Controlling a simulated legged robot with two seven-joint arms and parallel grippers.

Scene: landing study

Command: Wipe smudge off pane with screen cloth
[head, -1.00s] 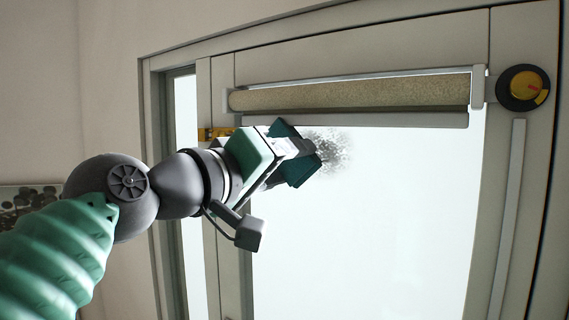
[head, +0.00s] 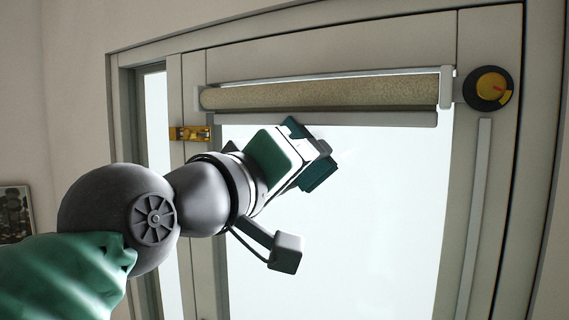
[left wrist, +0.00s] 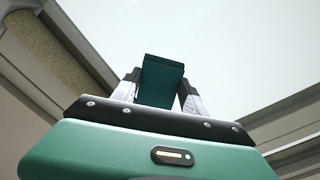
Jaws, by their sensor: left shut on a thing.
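The bright pane (head: 370,225) fills the middle of the window frame in the head view. My left gripper (head: 311,157) reaches up from the left to the upper part of the pane. It is shut on the dark teal screen cloth (head: 319,174). The cloth (left wrist: 162,80) also shows between the two fingers in the left wrist view. I cannot tell for sure whether it touches the glass. No dark smudge shows on the visible glass; the part behind the cloth and gripper is hidden. My right gripper is not in view.
A rolled beige blind (head: 320,92) in a grey holder runs along the top of the pane, just above my gripper. A dark round knob with a yellow face (head: 488,87) is at upper right. A brass latch (head: 190,133) is on the left frame. The lower pane is clear.

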